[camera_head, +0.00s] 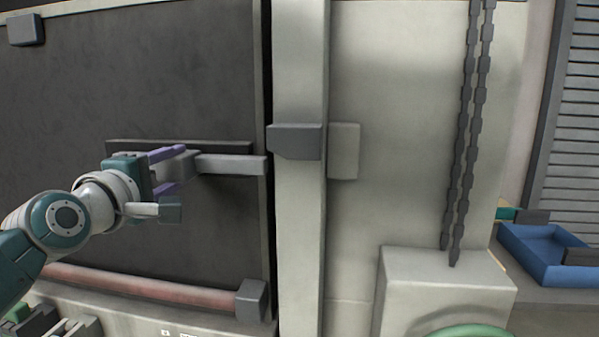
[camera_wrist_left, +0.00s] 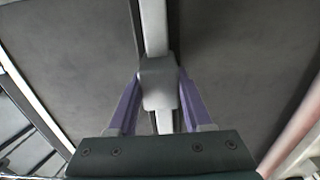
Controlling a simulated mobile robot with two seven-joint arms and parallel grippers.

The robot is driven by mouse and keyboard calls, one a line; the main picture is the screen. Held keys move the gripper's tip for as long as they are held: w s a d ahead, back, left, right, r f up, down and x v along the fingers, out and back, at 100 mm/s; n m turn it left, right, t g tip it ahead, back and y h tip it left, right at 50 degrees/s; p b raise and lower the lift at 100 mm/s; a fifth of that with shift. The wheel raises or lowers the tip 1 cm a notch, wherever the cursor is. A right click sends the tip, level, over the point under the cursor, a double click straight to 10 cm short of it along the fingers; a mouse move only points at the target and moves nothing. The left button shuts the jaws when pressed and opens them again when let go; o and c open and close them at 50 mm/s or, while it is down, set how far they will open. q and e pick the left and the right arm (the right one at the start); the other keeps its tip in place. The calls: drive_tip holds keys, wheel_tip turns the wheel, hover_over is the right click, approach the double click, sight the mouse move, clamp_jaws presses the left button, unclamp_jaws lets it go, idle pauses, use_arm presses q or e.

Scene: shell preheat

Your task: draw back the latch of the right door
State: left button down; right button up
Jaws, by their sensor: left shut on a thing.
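The right door (camera_head: 90,90) is a large dark panel filling the left of the head view. Its latch is a light grey bar (camera_head: 232,164) with a grey grip block, in front of a dark backing strip (camera_head: 180,146). The bar's right end lies at the door's edge, left of the pale post. My left gripper (camera_head: 180,168) has its purple fingers shut on the latch's grip block, one on each side. The wrist view shows the grip block (camera_wrist_left: 159,85) between the fingers and the bar running away upward. My right gripper is not in view.
A grey block (camera_head: 295,141) sits on the pale post (camera_head: 300,230) right of the door. A reddish rail (camera_head: 140,287) crosses the door below my arm. Two chains (camera_head: 468,130) hang at right above a pale box (camera_head: 445,283). A blue tray (camera_head: 545,250) stands far right.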

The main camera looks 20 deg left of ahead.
use_arm(q)
drive_tip(key=shift+s+a+f, duration=0.1)
drive_tip(key=shift+a, duration=0.2)
drive_tip(key=shift+c, duration=1.6)
unclamp_jaws()
drive_tip(key=b+v, duration=0.1)
drive_tip(key=v, duration=0.9)
